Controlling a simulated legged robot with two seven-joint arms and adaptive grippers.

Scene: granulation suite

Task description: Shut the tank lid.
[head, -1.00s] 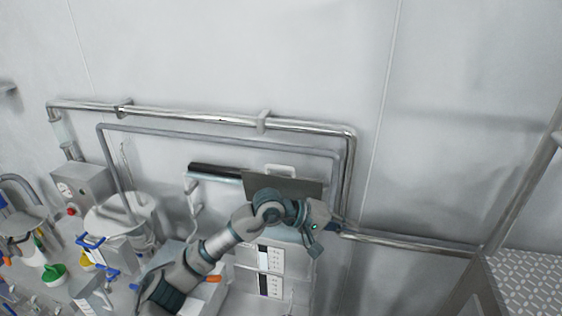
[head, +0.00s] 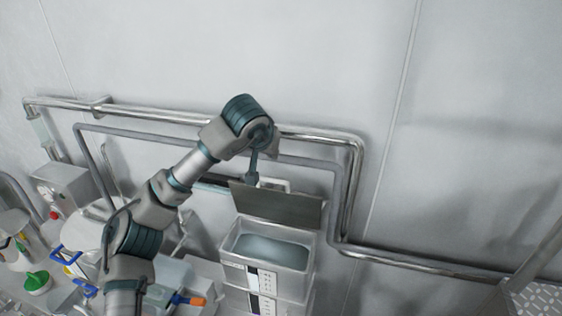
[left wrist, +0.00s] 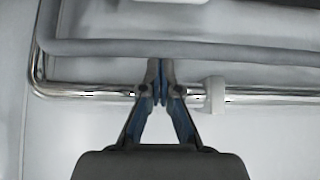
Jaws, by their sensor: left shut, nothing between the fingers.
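The tank (head: 228,243) is an open rectangular metal container below the middle of the head view, with bluish liquid-like contents. Its grey lid (head: 285,207) stands raised along the back edge, tilted up toward the wall. A pale handle shows partly behind the lid's top edge. My left gripper (head: 251,179) is at the upper left of the raised lid, pointing down. In the left wrist view my left gripper (left wrist: 160,66) has its fingertips together with nothing between them. Whether it touches the lid cannot be told. My right gripper is not in view.
A shiny pipe (head: 330,138) and a grey pipe (head: 305,162) run along the wall behind the tank, close to my left arm. Bench equipment and small coloured items, including a green one (head: 37,281), stand at the left. A patterned metal step (head: 540,297) is at lower right.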

